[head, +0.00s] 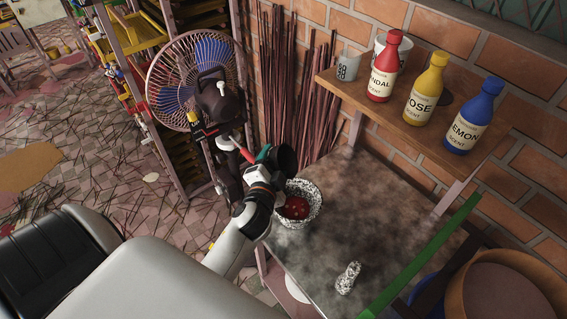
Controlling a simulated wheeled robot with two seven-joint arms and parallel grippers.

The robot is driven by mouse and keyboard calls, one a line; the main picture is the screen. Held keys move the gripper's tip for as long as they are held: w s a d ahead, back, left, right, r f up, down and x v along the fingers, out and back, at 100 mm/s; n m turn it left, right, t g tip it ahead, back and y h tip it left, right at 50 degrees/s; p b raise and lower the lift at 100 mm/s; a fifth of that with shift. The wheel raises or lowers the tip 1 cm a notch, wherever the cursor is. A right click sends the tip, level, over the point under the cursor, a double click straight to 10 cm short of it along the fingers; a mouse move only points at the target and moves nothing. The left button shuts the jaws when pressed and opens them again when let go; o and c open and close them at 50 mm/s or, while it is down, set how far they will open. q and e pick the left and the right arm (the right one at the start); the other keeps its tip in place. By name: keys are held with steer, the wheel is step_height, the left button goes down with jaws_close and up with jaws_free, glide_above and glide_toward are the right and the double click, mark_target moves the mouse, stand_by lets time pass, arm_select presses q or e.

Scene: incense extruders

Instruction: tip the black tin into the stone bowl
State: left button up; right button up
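The stone bowl (315,217) is speckled black and white and stands at the back left of the grey table, with red stuff inside. My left gripper (266,163) is beside the bowl's upper left rim, its arm coming up from below. It appears shut on the black tin (287,158), a dark cylinder held tilted just above the bowl's far left rim. The fingers are partly hidden, and I cannot see into the tin. My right gripper is not in view.
A wooden shelf (400,112) above holds red (385,68), yellow (426,88) and blue (474,116) bottles and pale cups (348,64). A fan (190,80) stands left of the tin. The table's middle is clear.

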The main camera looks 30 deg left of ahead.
mark_target(285, 150)
arm_select(q)
steer(key=n, duration=0.1)
steer(key=n+h, duration=0.1)
steer(key=n, duration=0.2)
steer(key=shift+f+p, duration=0.25)
steer(key=shift+p, duration=0.15)
steer(key=n, duration=0.2)
steer(key=f+n+t+h, duration=0.1)
steer(key=shift+w+d+f+n, duration=0.15)
steer(key=shift+d+n, duration=0.25)
steer(key=shift+d+f+n+h, duration=0.25)
steer(key=shift+f+n+h, duration=0.1)
steer(key=shift+n, duration=0.35)
steer(key=shift+w+r, duration=0.1)
step_height(285, 150, up, 5)
steer(key=p, duration=0.4)
steer(key=shift+p, duration=0.4)
